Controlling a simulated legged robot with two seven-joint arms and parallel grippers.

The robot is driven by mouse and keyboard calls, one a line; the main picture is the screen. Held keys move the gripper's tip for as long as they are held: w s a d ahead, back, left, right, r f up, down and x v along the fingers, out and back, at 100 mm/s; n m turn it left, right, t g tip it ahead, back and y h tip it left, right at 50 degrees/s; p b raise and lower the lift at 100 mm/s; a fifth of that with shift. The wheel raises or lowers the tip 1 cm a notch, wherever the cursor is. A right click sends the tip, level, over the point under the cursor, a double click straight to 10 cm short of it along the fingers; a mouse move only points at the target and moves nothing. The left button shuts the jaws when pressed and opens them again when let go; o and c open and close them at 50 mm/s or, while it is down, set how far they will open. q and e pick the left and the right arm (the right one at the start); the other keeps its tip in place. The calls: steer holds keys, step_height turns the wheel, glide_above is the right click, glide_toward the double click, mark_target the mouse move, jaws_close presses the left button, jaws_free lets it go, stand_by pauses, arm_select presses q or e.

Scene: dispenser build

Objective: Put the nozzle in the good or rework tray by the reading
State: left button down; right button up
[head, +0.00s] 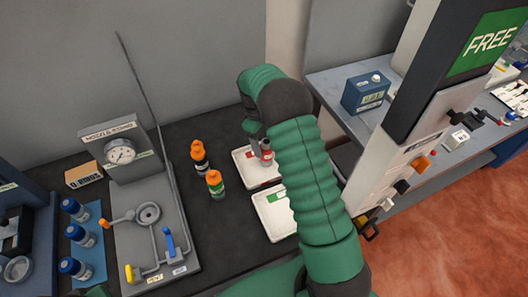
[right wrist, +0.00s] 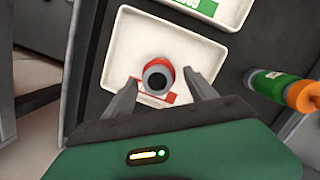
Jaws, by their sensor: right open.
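The nozzle (head: 266,152), red with a grey part and a dark round opening, stands in the white tray with a red label (head: 243,166). The nozzle also shows in the right wrist view (right wrist: 158,76). My right gripper (right wrist: 161,92) is open, its fingers on either side of the nozzle's near side with gaps at both. The white tray with a green label (head: 265,222) lies nearer and is empty. The gauge (head: 120,152) stands on the grey test stand at left; its reading is too small to tell. My left gripper is not in view.
Orange-capped bottles (head: 216,184) stand just left of the trays. The grey test rig (head: 150,250) with blue and yellow handles is farther left, beside blue-capped jars (head: 75,208). A white post with a FREE sign (head: 492,38) stands at right.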

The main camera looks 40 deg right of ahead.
steer(key=r, duration=0.3)
steer(key=w+r, duration=0.1)
steer(key=r, duration=0.2)
steer(key=shift+w+r, duration=0.2)
steer(key=shift+r, duration=0.2)
steer(key=s+a+f+m+t, duration=0.1)
steer(key=s+a+t, duration=0.1)
steer(key=s+a, duration=0.6)
steer(key=s+a+f+m+t, duration=0.1)
steer(key=s+a+m+t, duration=0.1)
steer(key=s+a, duration=0.6)
steer(key=a, duration=0.5)
steer(key=shift+s+f+t+y, duration=0.2)
steer(key=shift+t+y, duration=0.1)
steer(key=shift+t, duration=0.1)
steer(key=shift+a, duration=0.2)
